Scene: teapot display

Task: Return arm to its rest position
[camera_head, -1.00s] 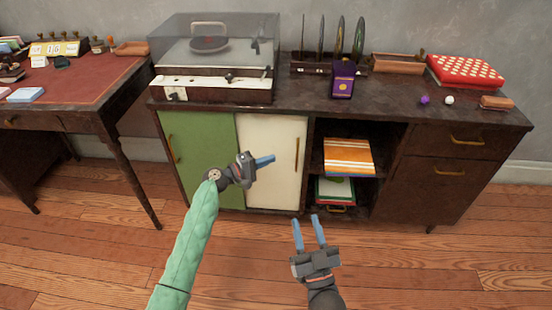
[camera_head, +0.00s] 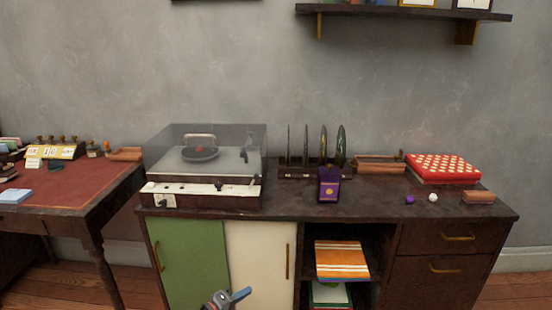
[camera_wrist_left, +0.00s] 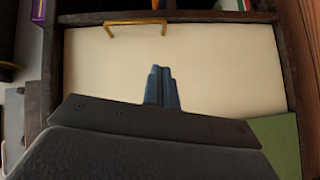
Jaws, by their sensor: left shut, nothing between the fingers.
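My left gripper (camera_head: 240,294) shows at the bottom edge of the head view, in front of the cream door (camera_head: 259,254) of the dark cabinet (camera_head: 400,212). Its blue fingers are shut with nothing between them. In the left wrist view the shut fingers (camera_wrist_left: 162,88) stand out against the same cream door (camera_wrist_left: 215,60). The rest of my left arm is below the head view. My right gripper is not in view.
A record player (camera_head: 203,170) under a clear lid stands on the cabinet. Beside it are a record rack (camera_head: 300,172), a purple box (camera_head: 329,186) and a red dotted box (camera_head: 444,169). A red-topped desk (camera_head: 75,192) stands at the left. A shelf (camera_head: 400,13) hangs above.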

